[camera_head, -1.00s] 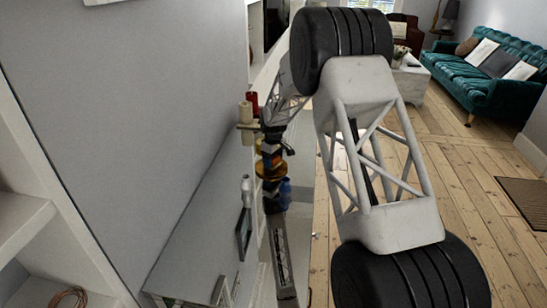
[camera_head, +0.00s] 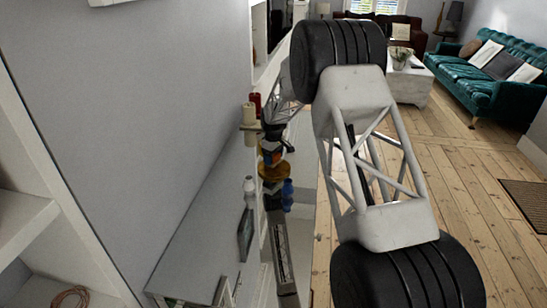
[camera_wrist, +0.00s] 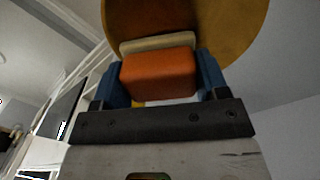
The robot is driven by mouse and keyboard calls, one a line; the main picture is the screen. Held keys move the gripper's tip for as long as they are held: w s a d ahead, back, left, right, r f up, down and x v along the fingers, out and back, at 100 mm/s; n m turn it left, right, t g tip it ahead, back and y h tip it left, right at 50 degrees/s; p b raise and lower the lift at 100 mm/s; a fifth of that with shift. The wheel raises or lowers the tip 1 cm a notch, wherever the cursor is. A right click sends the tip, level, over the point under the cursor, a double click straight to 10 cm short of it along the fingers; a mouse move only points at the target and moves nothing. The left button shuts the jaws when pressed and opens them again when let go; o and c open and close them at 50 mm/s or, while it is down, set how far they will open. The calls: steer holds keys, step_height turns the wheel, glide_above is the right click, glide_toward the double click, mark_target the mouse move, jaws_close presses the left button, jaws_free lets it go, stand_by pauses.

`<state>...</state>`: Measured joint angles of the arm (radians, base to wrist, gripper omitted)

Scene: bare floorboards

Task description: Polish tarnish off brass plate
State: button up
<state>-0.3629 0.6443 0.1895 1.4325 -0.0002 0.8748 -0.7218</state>
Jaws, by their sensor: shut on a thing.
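The brass plate (camera_wrist: 190,20) is a round, brownish-gold disc at the top of the wrist view, cut off by the picture edge. It also shows small in the head view (camera_head: 273,172), above the long shelf. My gripper (camera_wrist: 160,70) has blue fingers shut on an orange block (camera_wrist: 158,75) with a cream layer (camera_wrist: 158,42) on its far side. The cream layer overlaps the plate's lower part in the wrist view; I cannot tell if they touch. In the head view my gripper (camera_head: 270,148) is small and just above the plate. Tarnish cannot be made out.
A blue bottle (camera_head: 287,196), a white bottle (camera_head: 249,188) and a dark frame (camera_head: 244,234) stand close by on the shelf along the grey wall. Red (camera_head: 256,104) and cream (camera_head: 249,113) candles are behind. The floorboards (camera_head: 450,200) at right are clear.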

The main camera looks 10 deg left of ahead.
steer(key=shift+s+d, duration=0.15)
steer(key=shift+s, duration=1.5)
steer(key=shift+r, duration=4.05)
